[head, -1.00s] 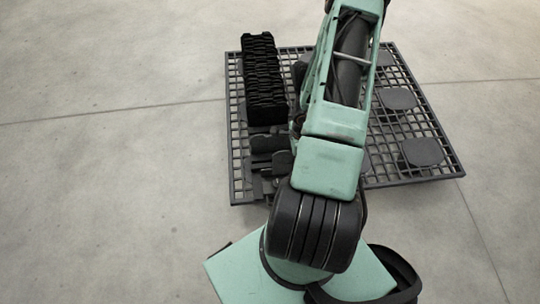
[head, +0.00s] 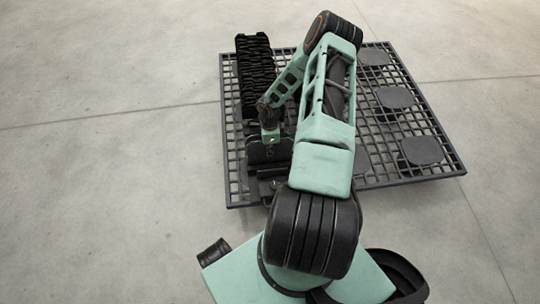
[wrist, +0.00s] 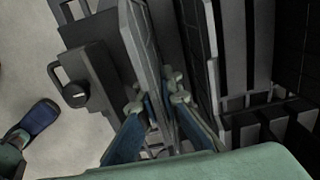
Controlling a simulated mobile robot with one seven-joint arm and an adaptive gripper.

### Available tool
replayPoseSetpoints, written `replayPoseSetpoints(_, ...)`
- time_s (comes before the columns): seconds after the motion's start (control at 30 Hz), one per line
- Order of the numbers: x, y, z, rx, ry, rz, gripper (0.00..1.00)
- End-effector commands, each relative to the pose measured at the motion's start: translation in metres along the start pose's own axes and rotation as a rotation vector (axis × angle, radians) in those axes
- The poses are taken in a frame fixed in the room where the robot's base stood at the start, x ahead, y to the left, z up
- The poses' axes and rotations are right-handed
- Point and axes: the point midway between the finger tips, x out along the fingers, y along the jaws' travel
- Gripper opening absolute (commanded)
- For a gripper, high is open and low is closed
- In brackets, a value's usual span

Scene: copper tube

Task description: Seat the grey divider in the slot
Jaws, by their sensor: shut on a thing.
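In the wrist view my gripper (wrist: 157,105) is shut on a thin light-grey divider (wrist: 143,45), which stands on edge between the two blue fingers. The divider's lower end is partly hidden by the fingers. A slotted dark holder (wrist: 235,122) with upright grey plates is to the right of the divider. I cannot tell whether the divider's bottom edge is in any slot. In the head view the wrist end of my gripper (head: 270,136) is over the dark parts at the grate's left front; its fingertips are hard to make out.
A dark lattice table (head: 233,180) carries a tall black ribbed stack (head: 255,65) behind my gripper. Flat dark pads, such as one (head: 422,150) at the right, lie on the lattice. In the wrist view a dark bracket with a knob (wrist: 75,93) is left of the divider. Bare floor surrounds the table.

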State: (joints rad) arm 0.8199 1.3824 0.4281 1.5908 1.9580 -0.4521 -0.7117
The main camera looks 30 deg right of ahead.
Motion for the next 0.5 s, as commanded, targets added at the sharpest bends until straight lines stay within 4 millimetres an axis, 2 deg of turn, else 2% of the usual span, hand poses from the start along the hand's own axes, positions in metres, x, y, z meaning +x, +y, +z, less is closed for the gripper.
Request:
replayPoseSetpoints(0.03, 0.014, 0.003, -0.001, 0.000, 0.003, 0.004, 0.00)
replayPoseSetpoints(0.13, 0.025, 0.002, -0.001, 0.000, 0.002, 0.003, 0.00)
replayPoseSetpoints(0.47, 0.026, 0.002, -0.002, 0.000, 0.002, 0.002, 0.00)
replayPoseSetpoints(0.5, 0.027, 0.002, -0.002, 0.000, 0.002, 0.002, 0.06)
